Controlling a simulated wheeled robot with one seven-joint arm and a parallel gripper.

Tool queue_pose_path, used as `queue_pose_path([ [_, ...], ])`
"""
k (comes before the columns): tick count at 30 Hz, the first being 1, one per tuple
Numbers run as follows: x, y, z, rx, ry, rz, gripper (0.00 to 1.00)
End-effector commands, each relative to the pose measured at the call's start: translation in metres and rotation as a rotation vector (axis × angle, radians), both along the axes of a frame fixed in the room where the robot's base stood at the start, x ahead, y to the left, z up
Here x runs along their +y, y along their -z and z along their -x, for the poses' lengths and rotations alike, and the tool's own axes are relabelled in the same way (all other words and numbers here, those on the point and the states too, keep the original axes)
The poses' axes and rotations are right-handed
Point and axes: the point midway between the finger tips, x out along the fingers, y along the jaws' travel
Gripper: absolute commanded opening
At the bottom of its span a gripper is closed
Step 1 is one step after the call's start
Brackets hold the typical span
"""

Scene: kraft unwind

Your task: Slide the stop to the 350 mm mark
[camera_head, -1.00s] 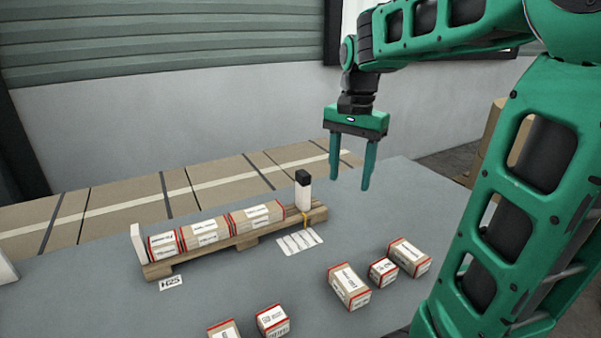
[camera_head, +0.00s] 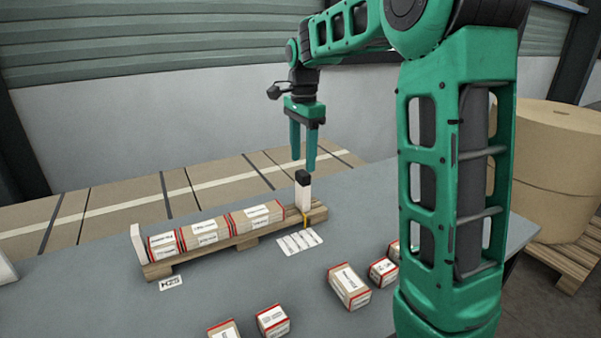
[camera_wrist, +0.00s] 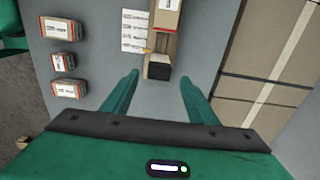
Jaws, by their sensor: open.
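The stop (camera_head: 302,191) is a white upright block with a black cap, at the right end of a wooden rack (camera_head: 317,216). In the wrist view its black cap (camera_wrist: 159,71) lies between and just beyond my fingertips. My gripper (camera_head: 303,168) is open and empty, pointing down above and slightly behind the stop. A yellow pointer (camera_head: 306,221) shows at the rack's front edge by the stop. A white label card (camera_head: 298,242) with several rows lies in front; its marks are too small to read. Several red-edged boxes (camera_head: 208,231) lie in a row on the rack.
A white end block (camera_head: 138,243) stands at the rack's left end. Loose boxes (camera_head: 349,286) lie on the grey table (camera_head: 225,290) in front. A small printed tag (camera_head: 171,283) lies before the rack. A large paper roll (camera_head: 550,165) stands at the right.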

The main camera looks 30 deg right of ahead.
Motion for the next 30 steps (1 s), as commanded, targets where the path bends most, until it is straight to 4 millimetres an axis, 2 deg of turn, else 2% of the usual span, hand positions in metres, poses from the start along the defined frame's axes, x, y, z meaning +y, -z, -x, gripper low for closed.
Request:
queue_pose_path([
  [3,0.0,0.021,0.0,0.003,0.0,0.0,0.53],
  [9,0.0,0.042,0.0,0.0,0.0,0.0,0.53],
  [21,0.0,0.049,0.0,-0.001,0.0,0.0,0.53],
  [23,0.0,0.049,0.0,-0.001,0.0,0.0,0.41],
  [28,0.0,0.049,0.0,-0.001,0.0,0.0,0.01],
  [30,0.0,0.049,0.0,-0.002,0.0,0.0,0.0],
])
